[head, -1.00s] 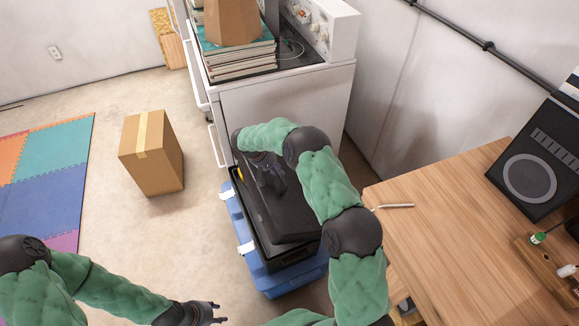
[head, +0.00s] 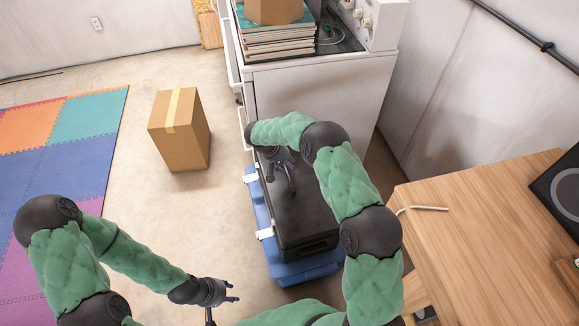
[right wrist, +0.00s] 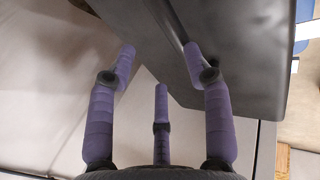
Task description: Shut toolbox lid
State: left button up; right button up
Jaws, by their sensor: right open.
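The black toolbox (head: 308,247) stands on a blue case, and its dark lid (head: 308,205) now lies low over the box. No open gap shows along the visible side, but my right arm hides the far part, so I cannot tell if it is fully shut. My right gripper (head: 284,172) is open and empty over the lid's far left part. In the right wrist view its spread purple fingers (right wrist: 160,52) are close to the dark lid (right wrist: 235,60); contact is unclear. My left gripper (head: 225,298) is open and empty, low at left of the toolbox.
The blue case (head: 305,271) with white latches is under the toolbox.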

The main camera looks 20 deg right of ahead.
jog(key=v, duration=1.1)
jog(key=shift+a+r, duration=0.2)
jog(key=shift+r, duration=0.05)
